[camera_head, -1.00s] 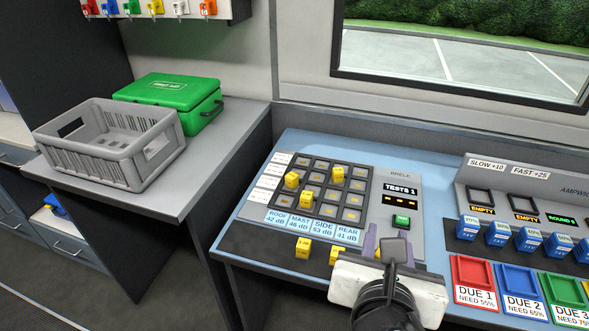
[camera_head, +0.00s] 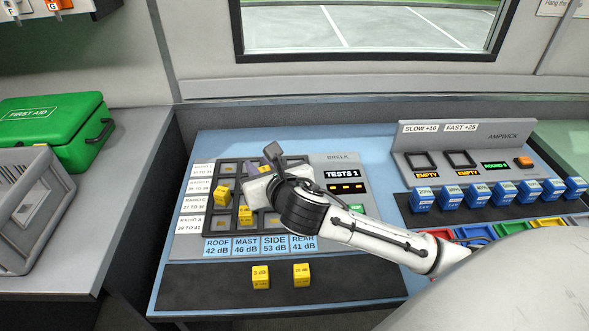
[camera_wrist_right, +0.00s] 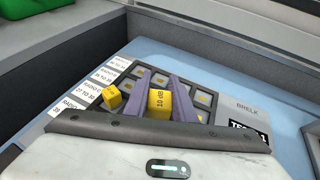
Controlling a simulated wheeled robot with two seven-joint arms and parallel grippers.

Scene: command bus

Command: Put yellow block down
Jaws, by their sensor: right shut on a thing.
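My right gripper (camera_head: 256,168) is over the upper part of the dark slotted grid (camera_head: 227,168) on the BRELK panel. In the right wrist view its two purple fingers (camera_wrist_right: 163,95) are shut on a yellow block marked 10 dB (camera_wrist_right: 159,103). My gripper hides this block in the head view, and I cannot tell whether it touches a slot. Two other yellow blocks sit in the grid, one at the left (camera_head: 222,195) and one lower (camera_head: 245,215). Two more stand on the dark front strip (camera_head: 261,277) (camera_head: 301,274). My left gripper is not in view.
The AMPWICK panel (camera_head: 470,142) with several blue blocks (camera_head: 423,199) stands at the right. A grey crate (camera_head: 25,208) and a green first aid box (camera_head: 55,127) are at the left. My right forearm crosses the desk's right half. The front strip's right part is clear.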

